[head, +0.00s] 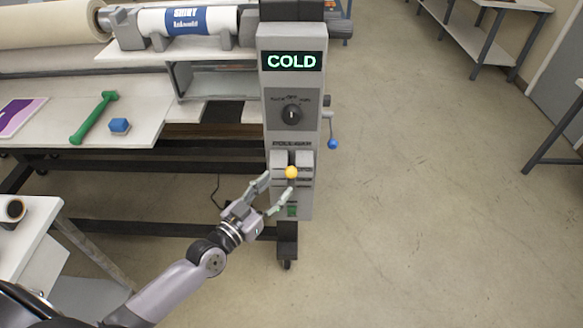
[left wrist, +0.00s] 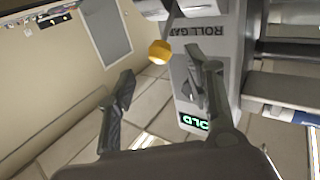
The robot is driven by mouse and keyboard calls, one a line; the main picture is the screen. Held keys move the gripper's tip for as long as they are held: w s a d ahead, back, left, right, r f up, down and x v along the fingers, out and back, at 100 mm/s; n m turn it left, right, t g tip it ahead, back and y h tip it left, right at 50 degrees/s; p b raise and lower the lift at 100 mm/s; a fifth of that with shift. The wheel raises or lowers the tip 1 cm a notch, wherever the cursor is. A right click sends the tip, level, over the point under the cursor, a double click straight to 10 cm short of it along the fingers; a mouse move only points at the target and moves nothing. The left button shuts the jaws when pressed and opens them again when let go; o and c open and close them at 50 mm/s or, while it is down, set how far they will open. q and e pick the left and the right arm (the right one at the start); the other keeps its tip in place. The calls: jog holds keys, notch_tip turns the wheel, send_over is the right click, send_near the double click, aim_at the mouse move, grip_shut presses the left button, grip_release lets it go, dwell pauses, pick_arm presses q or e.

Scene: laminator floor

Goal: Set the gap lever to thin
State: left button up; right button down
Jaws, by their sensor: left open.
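The gap lever ends in a yellow-orange knob (head: 291,172) on the front of the grey control column (head: 303,130), in its lower part. The knob also shows in the left wrist view (left wrist: 160,51), beside upside-down lettering that reads as "ROLL GAP". My left gripper (head: 275,189) is open and empty, just lower left of the knob in the head view. In the left wrist view my left gripper (left wrist: 165,85) has its fingers spread, with the knob past the fingertips and between them in the picture. I cannot tell the lever's setting marks. My right gripper is out of view.
A lit "COLD" display (head: 291,61) and a black dial (head: 291,114) sit above the lever. A blue-knobbed lever (head: 333,143) sticks out on the column's right. The floor to the right is clear.

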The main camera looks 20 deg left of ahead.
aim_at(291, 173)
pick_arm(q)
jog(key=x, duration=0.7)
jog(key=shift+w+p, duration=0.2)
jog(key=shift+p, duration=0.2)
jog(key=shift+c, duration=0.2)
grip_shut()
jog(key=shift+f, duration=0.1)
